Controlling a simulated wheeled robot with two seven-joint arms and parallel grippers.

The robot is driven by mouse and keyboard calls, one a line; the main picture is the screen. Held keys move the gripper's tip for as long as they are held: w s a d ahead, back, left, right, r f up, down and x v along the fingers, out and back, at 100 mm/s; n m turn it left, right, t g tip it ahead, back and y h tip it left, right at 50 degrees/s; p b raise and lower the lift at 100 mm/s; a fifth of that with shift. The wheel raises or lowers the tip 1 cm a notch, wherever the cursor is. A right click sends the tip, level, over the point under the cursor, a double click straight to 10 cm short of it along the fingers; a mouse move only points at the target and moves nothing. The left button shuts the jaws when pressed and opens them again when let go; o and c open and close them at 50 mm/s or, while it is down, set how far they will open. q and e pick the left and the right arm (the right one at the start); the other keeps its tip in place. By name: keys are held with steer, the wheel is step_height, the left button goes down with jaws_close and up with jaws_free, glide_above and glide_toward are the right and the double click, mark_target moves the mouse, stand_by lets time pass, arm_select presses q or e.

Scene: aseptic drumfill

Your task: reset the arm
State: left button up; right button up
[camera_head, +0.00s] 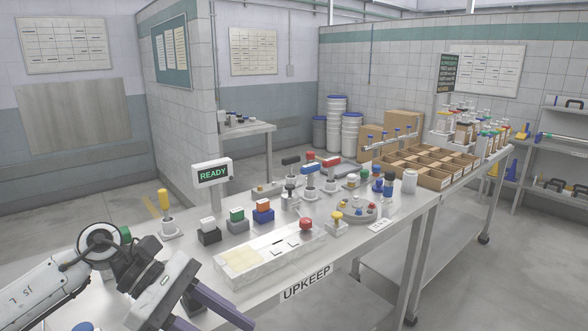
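My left arm comes in from the lower left, and its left gripper (208,316) is over the near left end of the steel bench (372,240). Its two dark purple fingers stand apart, with no held object visible between them. The finger ends run close to or past the bottom edge. My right gripper is not in view. A sign reading READY (212,175) stands on a post at the back of the bench.
A pale tray with a red button (306,223) lies right of the gripper. Small coloured blocks (237,218) and a yellow-handled tool (164,204) stand behind. Floor right of the bench is clear.

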arm_select(q)
steer(key=s+d+r+n+t+h, duration=0.1)
steer(key=d+r+n+t+h, duration=0.15)
steer(key=d+n+h, duration=0.7)
steer(key=w+a+f+n+t+y, duration=0.1)
steer(key=a+f+n+t+y, duration=0.45)
steer(key=n, duration=1.05)
steer(key=w+a+f+n+t+y, duration=0.1)
steer(key=a+f+n+t+y, duration=0.35)
steer(key=f+n+t, duration=0.8)
steer(key=s+a+f+n+g+y, duration=0.3)
steer(key=s+f+n+g+y, duration=0.1)
steer(key=s+f+n, duration=0.4)
steer(key=s+a+f+n+g+y, duration=0.2)
steer(key=s+f+n+g+y, duration=0.2)
steer(key=s+f+n+g, duration=0.2)
steer(key=s+f+n, duration=0.2)
steer(key=s+f, duration=0.2)
steer(key=s, duration=0.1)
steer(key=shift+a+n+g, duration=0.3)
steer(key=shift+a+g, duration=0.05)
steer(key=shift+a, duration=0.05)
